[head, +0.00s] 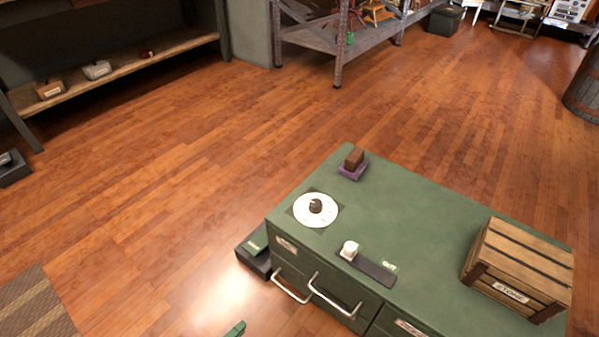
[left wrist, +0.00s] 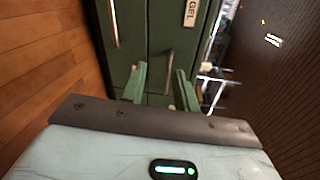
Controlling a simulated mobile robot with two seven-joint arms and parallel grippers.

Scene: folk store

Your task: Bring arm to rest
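My left gripper (head: 235,329) shows only as a small green fingertip at the bottom edge of the head view, in front of the green cabinet (head: 420,225). In the left wrist view the same gripper (left wrist: 160,82) has its two green fingers apart, with nothing between them. Behind the fingers are the green cabinet fronts (left wrist: 160,30) with metal handles and a label ending in "GEL". The rest of the left arm is out of the head view. My right gripper is in neither view.
On the cabinet top are a white round dial (head: 328,215), a brown block on a purple base (head: 353,162), a slider with a white knob (head: 350,250) and a wooden crate (head: 520,268). Drawer handles (head: 335,300) stick out. Wooden floor is clear at left.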

